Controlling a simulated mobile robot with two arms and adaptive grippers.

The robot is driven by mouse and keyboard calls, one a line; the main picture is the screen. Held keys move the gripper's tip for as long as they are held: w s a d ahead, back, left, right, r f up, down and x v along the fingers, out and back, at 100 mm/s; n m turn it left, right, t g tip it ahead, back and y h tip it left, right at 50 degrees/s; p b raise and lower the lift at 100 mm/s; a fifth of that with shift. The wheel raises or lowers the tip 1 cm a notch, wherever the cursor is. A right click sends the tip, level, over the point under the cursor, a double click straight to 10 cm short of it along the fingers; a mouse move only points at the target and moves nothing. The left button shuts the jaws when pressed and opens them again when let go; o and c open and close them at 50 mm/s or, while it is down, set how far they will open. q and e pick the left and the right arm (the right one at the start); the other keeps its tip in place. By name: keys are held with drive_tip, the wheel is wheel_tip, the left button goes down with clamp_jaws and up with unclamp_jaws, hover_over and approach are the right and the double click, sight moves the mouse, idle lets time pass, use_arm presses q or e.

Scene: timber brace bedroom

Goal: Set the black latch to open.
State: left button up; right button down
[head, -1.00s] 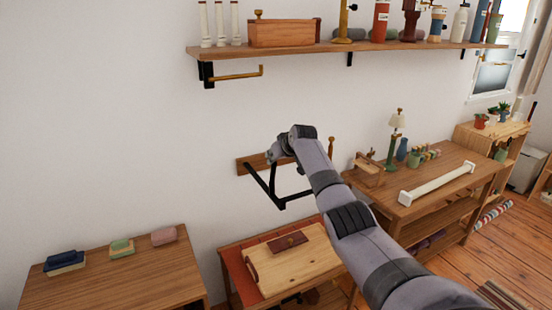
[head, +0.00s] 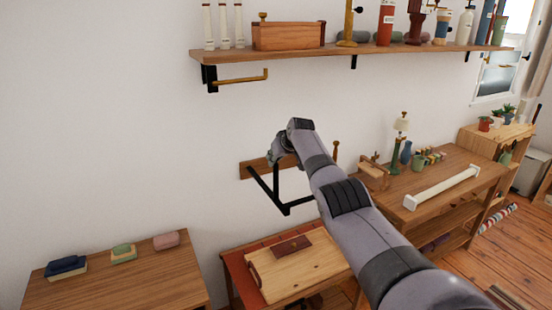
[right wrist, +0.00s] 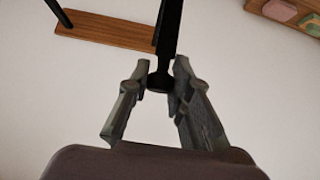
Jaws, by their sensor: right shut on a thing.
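The black latch (head: 276,190) is a set of dark bars hanging from a wooden strip (head: 248,171) on the white wall in the head view. In the right wrist view a black bar (right wrist: 169,32) with a rounded end comes down between my fingers. My right gripper (right wrist: 161,72) is shut on this bar near its end. In the head view my right gripper (head: 276,154) is at the wooden strip, with its fingers and the grip mostly hidden by my own wrist. My left gripper is not in view.
A shelf (head: 300,56) with a brass-coloured rod (head: 240,79) below it is above. A low table (head: 235,262) with a wooden board (head: 320,265) stands below the latch. A desk (head: 110,280) is at lower left, a workbench (head: 440,185) at right. The wall left of the latch is clear.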

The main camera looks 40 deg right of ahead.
drive_tip(key=shift+w+r, duration=0.15)
drive_tip(key=shift+r, duration=0.3)
drive_tip(key=c, duration=1.9)
unclamp_jaws()
drive_tip(key=o, duration=0.5)
drive_tip(key=shift+w+f, duration=0.15)
drive_tip(key=shift+f, duration=0.2)
drive_tip(key=shift+c, duration=0.2)
drive_tip(key=shift+s, duration=0.2)
drive_tip(key=shift+v, duration=0.75)
drive_tip(key=v, duration=1)
drive_tip(key=shift+r, duration=0.15)
